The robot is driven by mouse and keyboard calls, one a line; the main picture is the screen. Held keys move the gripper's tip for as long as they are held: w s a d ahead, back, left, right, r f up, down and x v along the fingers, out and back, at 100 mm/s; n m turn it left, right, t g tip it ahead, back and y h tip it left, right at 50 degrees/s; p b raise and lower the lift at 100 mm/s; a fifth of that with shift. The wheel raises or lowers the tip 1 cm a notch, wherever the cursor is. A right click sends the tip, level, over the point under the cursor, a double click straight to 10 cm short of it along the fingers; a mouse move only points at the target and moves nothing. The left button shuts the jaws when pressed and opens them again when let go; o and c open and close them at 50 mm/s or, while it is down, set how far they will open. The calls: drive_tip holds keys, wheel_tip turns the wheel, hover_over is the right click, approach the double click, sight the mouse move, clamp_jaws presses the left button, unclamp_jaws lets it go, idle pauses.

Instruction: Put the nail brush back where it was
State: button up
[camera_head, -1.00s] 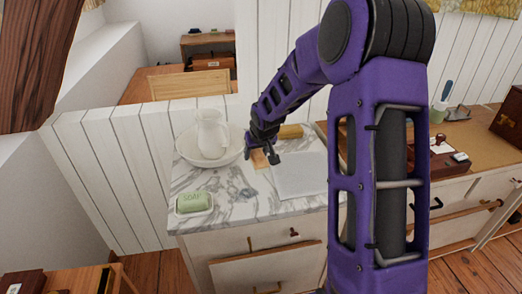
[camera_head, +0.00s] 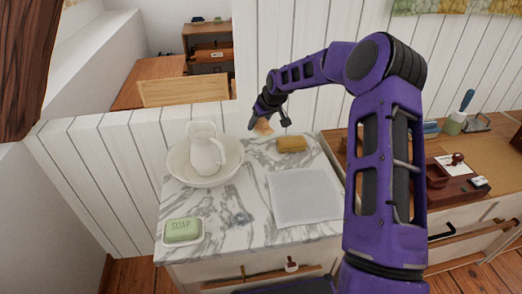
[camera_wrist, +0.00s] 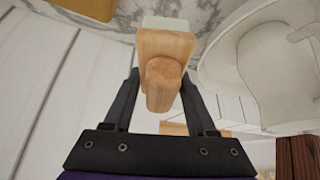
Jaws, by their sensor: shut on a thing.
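The nail brush (camera_wrist: 165,55) is a pale wooden block with a rounded wooden grip and a pale greenish face at its far end. My gripper (camera_wrist: 160,85) is shut on it in the wrist view. In the head view, my gripper (camera_head: 268,124) holds the brush (camera_head: 263,127) up at the back of the marble washstand top (camera_head: 235,218), in front of the white panelled wall. The fingers partly hide the brush there. The brush appears clear of the marble.
A yellow-brown block (camera_head: 291,144) lies at the back right of the marble, near a white cloth (camera_head: 305,198). A white jug (camera_head: 205,150) stands in a basin (camera_head: 183,173) at left. A green soap (camera_head: 183,230) sits front left.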

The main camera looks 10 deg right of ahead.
sight(268, 131)
wheel_tip(268, 131, down, 10)
drive_tip(key=shift+r, duration=0.1)
idle(0.4)
drive_tip(key=shift+f, duration=0.2)
drive_tip(key=o, duration=1.2)
drive_tip(key=shift+r, duration=0.2)
drive_tip(key=v, duration=1.1)
drive_tip(key=shift+s+d+r, duration=0.1)
drive_tip(key=shift+d+r, duration=0.05)
drive_tip(key=shift+r, duration=0.3)
